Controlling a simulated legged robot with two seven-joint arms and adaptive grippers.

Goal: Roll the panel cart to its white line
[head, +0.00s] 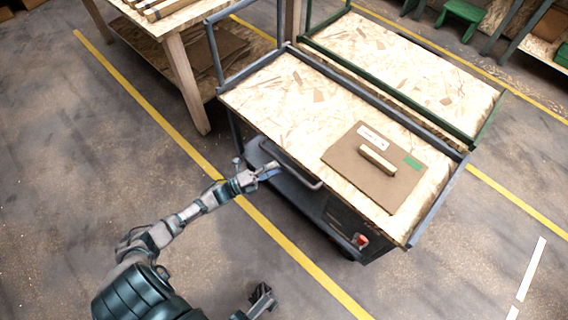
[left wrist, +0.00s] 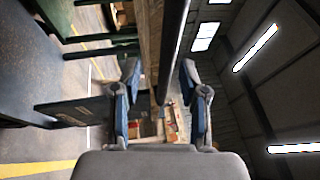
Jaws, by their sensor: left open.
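The panel cart (head: 262,95) has a grey frame and a chipboard top, with a brown panel (head: 345,165) lying on it. Its grey push handle (head: 290,163) sticks out on the side facing me. My left gripper (head: 270,172) is open at the left part of this handle. In the left wrist view the two fingers (left wrist: 160,95) are apart, with a dark bar (left wrist: 174,45) running between them; contact is unclear. A broken white line (head: 530,268) is on the floor at the right, apart from the cart. My right gripper (head: 263,298) is low in the head view, away from the cart, its jaw unclear.
A green-framed cart (head: 400,70) stands right behind the panel cart. A wooden table (head: 185,80) stands at the upper left. A yellow floor line (head: 140,95) runs diagonally past the cart's near side. The floor toward the white line looks clear.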

